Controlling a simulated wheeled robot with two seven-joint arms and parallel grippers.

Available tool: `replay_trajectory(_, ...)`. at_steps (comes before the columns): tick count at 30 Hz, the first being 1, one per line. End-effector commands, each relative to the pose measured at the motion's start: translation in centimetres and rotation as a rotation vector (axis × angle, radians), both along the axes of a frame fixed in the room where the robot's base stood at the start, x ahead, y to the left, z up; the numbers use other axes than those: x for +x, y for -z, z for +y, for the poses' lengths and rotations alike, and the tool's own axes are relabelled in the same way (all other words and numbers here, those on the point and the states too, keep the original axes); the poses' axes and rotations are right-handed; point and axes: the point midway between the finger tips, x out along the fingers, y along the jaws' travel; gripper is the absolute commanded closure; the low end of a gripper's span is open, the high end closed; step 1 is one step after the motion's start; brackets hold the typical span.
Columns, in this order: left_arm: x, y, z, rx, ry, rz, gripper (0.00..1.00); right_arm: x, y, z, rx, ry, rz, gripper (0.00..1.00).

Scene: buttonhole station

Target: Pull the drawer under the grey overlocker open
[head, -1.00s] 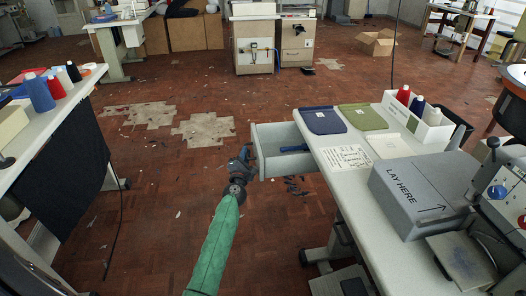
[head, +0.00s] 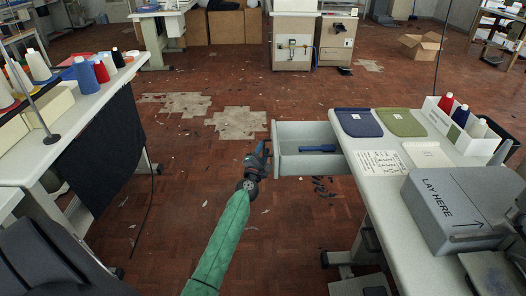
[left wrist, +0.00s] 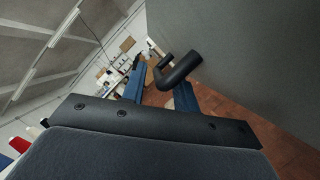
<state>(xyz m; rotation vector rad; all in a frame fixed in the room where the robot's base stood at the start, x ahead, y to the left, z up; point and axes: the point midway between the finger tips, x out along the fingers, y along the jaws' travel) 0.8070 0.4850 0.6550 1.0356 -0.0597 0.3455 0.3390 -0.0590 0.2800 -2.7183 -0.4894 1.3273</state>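The drawer (head: 306,164) stands out from under the white table, open, with a blue object (head: 318,148) lying inside. A grey machine housing marked LAY HERE (head: 448,212) sits on the table at the right. My left gripper (head: 262,150) is at the drawer's front. In the left wrist view its two blue fingers (left wrist: 158,92) are apart, on either side of the dark handle (left wrist: 178,72). A gap shows between the left finger and the handle. The drawer's grey front (left wrist: 240,60) fills the upper right there. My right gripper is not in view.
On the white table (head: 385,190) are a blue piece (head: 358,122), a green piece (head: 400,122), papers and a box of thread spools (head: 458,125). A second table with spools (head: 90,100) stands at the left. The floor between the tables is clear apart from small scraps.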

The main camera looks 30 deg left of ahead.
Motion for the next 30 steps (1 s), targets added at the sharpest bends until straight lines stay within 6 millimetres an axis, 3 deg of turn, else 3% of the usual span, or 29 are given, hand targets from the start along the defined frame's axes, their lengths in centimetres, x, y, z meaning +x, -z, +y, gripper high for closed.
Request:
replay_trajectory(11,-0.3,0.0,0.0,0.0,-0.001,-0.001,0.67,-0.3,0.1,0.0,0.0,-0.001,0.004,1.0)
replay_trajectory(24,-5.6,1.3,-1.5,0.0,-0.001,0.0,0.67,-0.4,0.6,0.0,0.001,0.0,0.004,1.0)
replay_trajectory(30,-7.1,1.6,-1.9,0.001,-0.001,-0.001,0.67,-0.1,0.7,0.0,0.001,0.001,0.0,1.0)
